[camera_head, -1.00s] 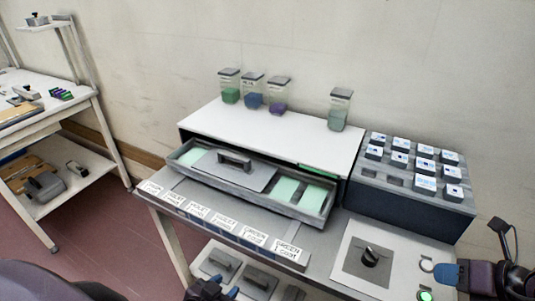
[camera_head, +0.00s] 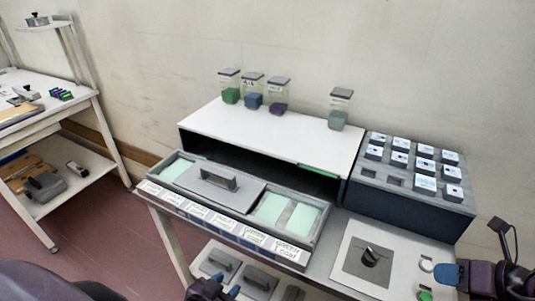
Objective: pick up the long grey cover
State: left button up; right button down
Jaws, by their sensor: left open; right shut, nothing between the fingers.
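A grey cover plate with a raised dark handle (camera_head: 219,188) lies across the left-middle part of a long grey tray (camera_head: 317,231) that sticks out of the white-topped tunnel. Pale green panels show in the tray on both sides of it. More grey covers with handles (camera_head: 261,279) lie on the lower shelf, partly cut off by the bottom edge. My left gripper (camera_head: 229,286) is open and empty at the bottom edge, in front of the lower shelf and well below the tray. My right gripper (camera_head: 438,273) is shut and empty at the right, by the control panel.
The control panel (camera_head: 346,279) carries a black knob (camera_head: 370,257) and a green button (camera_head: 425,296). A dark rack (camera_head: 405,205) of small labelled blocks stands behind it. Several jars stand on the tunnel's white top (camera_head: 300,137). Label cards (camera_head: 254,236) line the bench front. Another bench stands left.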

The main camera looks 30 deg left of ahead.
aim_at(233, 191)
jog(key=u, duration=1.3)
